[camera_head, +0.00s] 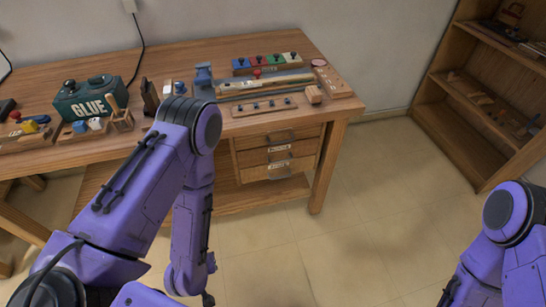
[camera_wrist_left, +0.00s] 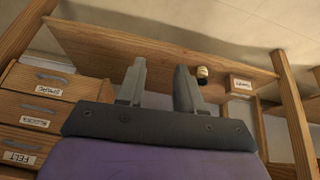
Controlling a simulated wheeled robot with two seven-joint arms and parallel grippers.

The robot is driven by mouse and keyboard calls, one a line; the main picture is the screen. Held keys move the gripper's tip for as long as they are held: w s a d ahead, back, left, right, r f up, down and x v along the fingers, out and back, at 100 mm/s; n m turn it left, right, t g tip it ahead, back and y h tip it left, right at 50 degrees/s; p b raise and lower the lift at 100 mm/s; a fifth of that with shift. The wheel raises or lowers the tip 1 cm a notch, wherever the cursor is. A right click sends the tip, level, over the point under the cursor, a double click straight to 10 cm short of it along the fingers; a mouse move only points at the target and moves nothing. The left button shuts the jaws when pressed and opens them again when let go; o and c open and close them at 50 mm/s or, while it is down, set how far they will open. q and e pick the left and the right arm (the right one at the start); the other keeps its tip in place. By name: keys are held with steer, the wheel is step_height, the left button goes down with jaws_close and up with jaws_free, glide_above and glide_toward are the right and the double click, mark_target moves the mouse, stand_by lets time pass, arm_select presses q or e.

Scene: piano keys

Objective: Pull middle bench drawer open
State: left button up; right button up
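The wooden bench (camera_head: 215,55) has a stack of three drawers under its right end. The middle drawer (camera_head: 251,157) is shut, flush with its neighbours, and has a grey bar handle and a white label. In the left wrist view, the middle drawer (camera_wrist_left: 75,112) is at the left, between two others, its label upside down. My left gripper (camera_wrist_left: 158,76) is open and empty, to the right of the drawer fronts and apart from them. In the head view my left arm hangs before the bench, left of the drawers. My right gripper is out of view; only its arm shows.
A lower shelf (camera_wrist_left: 150,42) under the bench carries a small jar (camera_wrist_left: 202,74) and a labelled box (camera_wrist_left: 240,84). A bench leg (camera_head: 325,170) stands right of the drawers. The floor (camera_head: 370,210) is clear; a bookshelf (camera_head: 470,110) stands at right.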

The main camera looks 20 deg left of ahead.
arm_select(q)
steer(key=w+d+f+n+t+h+b, duration=0.1)
steer(key=w+f+t+b, duration=0.3)
steer(key=w, duration=0.4)
steer(key=w+d+f+n+t+h+b, duration=0.1)
steer(key=w+d+f+n+t+b, duration=0.15)
steer(key=w+b, duration=0.35)
steer(key=w+d+r+n+t+h+b, duration=0.1)
steer(key=w+r+t+b, duration=0.1)
steer(key=w, duration=0.7)
steer(key=w+d+r+n+t+h+b, duration=0.1)
steer(key=w+d+r+t+h+b, duration=0.1)
steer(key=w+b, duration=0.3)
steer(key=w+d+r+n+t+h+b, duration=0.1)
steer(key=w+d+r+t+b, duration=0.1)
steer(key=w, duration=1.1)
steer(key=shift+w+d+r+t+h+b, duration=0.1)
steer(key=shift+r+t+h+b, duration=0.05)
steer(key=shift+r+t+b, duration=0.35)
steer(key=shift+d+r+t+h+b, duration=0.15)
steer(key=shift+r+t+b, duration=0.2)
steer(key=shift+b, duration=0.25)
jaws_close()
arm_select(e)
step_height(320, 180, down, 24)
